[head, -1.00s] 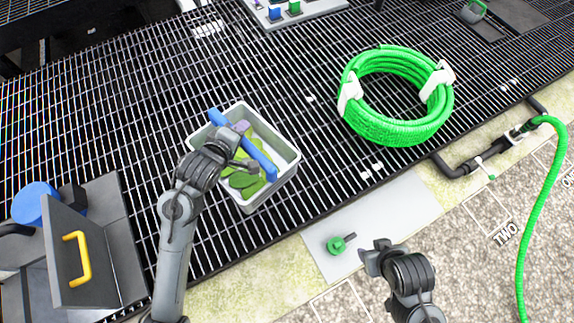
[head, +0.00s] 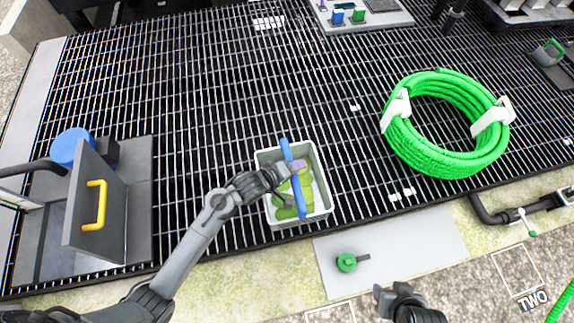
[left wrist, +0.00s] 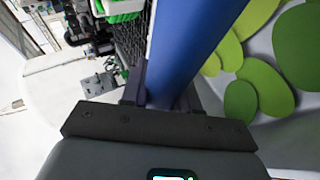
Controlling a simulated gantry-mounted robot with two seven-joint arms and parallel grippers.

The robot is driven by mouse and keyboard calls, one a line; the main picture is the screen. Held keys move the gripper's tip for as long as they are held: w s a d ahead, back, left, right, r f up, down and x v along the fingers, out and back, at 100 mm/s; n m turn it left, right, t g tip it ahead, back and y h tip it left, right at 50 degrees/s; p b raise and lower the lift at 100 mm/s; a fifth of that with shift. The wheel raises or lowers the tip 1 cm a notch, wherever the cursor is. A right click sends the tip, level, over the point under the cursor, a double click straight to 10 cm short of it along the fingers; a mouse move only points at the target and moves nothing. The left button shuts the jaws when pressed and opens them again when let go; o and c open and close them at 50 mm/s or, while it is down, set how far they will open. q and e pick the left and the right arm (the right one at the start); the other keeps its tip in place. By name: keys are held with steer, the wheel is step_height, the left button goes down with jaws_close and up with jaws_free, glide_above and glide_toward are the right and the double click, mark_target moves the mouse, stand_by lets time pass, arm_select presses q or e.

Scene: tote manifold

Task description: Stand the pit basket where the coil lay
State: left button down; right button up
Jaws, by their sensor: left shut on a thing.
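The pit basket (head: 327,207) is a pale grey open tub with a blue bar handle (head: 287,150) and flat green pieces inside. My left gripper (head: 282,172) is shut on that handle; the wrist view shows the blue handle (left wrist: 190,45) between its fingers. The basket is over the black grating near its front edge; I cannot tell whether it touches the grating. The coil (head: 440,160) is a green hose ring with white straps, lying on the grating at the right. My right gripper (head: 384,298) shows at the bottom edge; its jaw gap is unclear.
A pale grey plate (head: 410,243) with a green knobbed fitting (head: 347,262) lies in front of the grating. A grey hatch with a yellow handle (head: 95,205) stands at the left. A panel with blue and green blocks (head: 358,16) is at the back. The grating left of the coil is mostly clear.

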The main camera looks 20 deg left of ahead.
arm_select(q)
steer(key=w+a+f+b, duration=0.1)
steer(key=f, duration=0.1)
steer(key=w+a+f+b, duration=0.1)
steer(key=a+f+b, duration=0.1)
steer(key=f, duration=0.1)
steer(key=w+a+f+b, duration=0.1)
steer(key=f, duration=0.1)
steer(key=shift+w+a+f, duration=0.3)
steer(key=shift+w, duration=0.05)
steer(key=shift+r, duration=0.1)
steer(key=c, duration=0.8)
jaws_free()
steer(key=shift+c, duration=0.2)
